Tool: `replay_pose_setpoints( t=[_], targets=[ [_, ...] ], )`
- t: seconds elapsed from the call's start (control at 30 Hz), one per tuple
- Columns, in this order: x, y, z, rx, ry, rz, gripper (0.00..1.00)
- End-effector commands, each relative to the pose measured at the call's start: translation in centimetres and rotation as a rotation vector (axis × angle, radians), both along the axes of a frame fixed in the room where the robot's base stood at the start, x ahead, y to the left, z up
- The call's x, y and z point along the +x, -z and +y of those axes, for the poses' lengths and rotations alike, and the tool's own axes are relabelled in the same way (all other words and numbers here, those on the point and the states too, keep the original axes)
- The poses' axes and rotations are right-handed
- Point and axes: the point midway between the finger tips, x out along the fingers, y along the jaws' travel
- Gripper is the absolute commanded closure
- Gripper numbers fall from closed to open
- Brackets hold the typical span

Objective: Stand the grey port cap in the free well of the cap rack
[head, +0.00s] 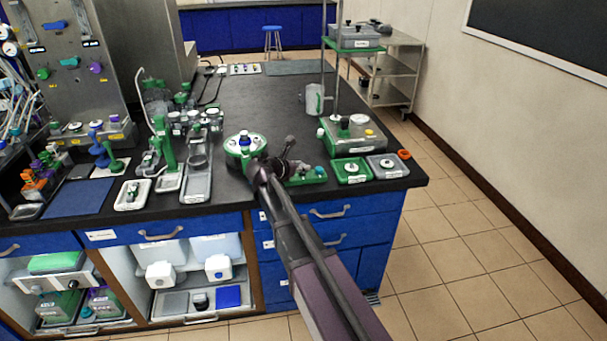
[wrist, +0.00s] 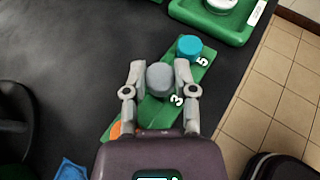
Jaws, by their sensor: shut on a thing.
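The grey port cap (wrist: 160,78) is between the two fingertips of my gripper (wrist: 160,72) in the wrist view. The gripper is shut on it. The green cap rack (wrist: 148,112) runs diagonally beneath, with white numbers 3 and 5 on it. A blue cap (wrist: 189,47) stands at its far end by the 5. An orange cap (wrist: 122,130) shows partly at the near end. The grey cap overlaps the rack's middle in the picture; I cannot tell whether it touches the rack, and the well under it is hidden. In the head view the rack (head: 313,176) lies near the bench's front edge.
A green tray (head: 352,177) and a grey tray (head: 388,174) lie to the right of the rack. A round green-rimmed holder (head: 240,142) stands to its left. Open bench top (head: 265,95) lies behind. The bench's right edge drops to a tiled floor.

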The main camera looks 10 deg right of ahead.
Motion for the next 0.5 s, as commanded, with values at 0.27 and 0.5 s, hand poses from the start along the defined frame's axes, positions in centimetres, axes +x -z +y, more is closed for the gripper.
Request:
replay_pose_setpoints(
  t=[0.27, 0.5],
  targets=[
    [0.00, 1.71, 0.03, 0.000, 0.000, 0.000, 0.86],
    [0.00, 1.62, 0.05, 0.000, -0.001, 0.000, 0.86]
  ],
)
